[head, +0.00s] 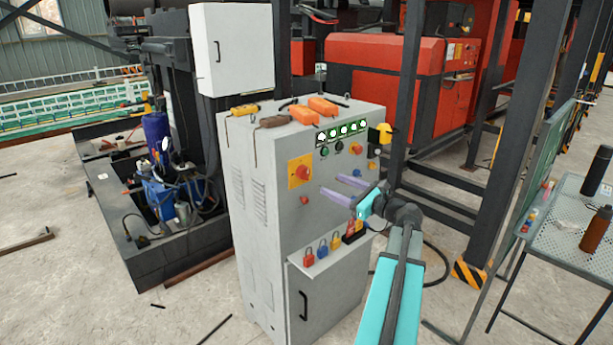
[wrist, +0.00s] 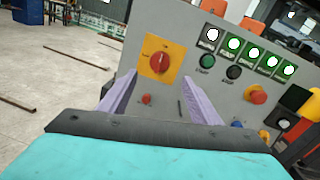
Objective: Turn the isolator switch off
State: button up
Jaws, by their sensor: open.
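The isolator switch (head: 302,173) is a red rotary handle on a yellow plate, on the front of a grey control cabinet (head: 270,230). In the wrist view the isolator switch (wrist: 159,62) sits ahead, above and between the two purple fingers, its handle marked by a pale line standing near upright. My gripper (head: 334,186) is open and empty, its fingers apart and pointing at the cabinet front, to the right of the switch in the head view. The gripper also shows in the wrist view (wrist: 160,100). The fingers do not appear to touch the switch.
Several indicator lamps (head: 342,131) and a red button (wrist: 257,96) are right of the switch. Coloured padlocks (head: 322,247) stand on a ledge below. Orange and yellow devices (head: 323,107) lie on the cabinet top. A table with bottles (head: 595,230) stands far right.

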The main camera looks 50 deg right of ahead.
aim_at(308, 174)
jog(key=w+p, duration=0.3)
jog(key=w, duration=0.9)
jog(key=shift+w, duration=0.25)
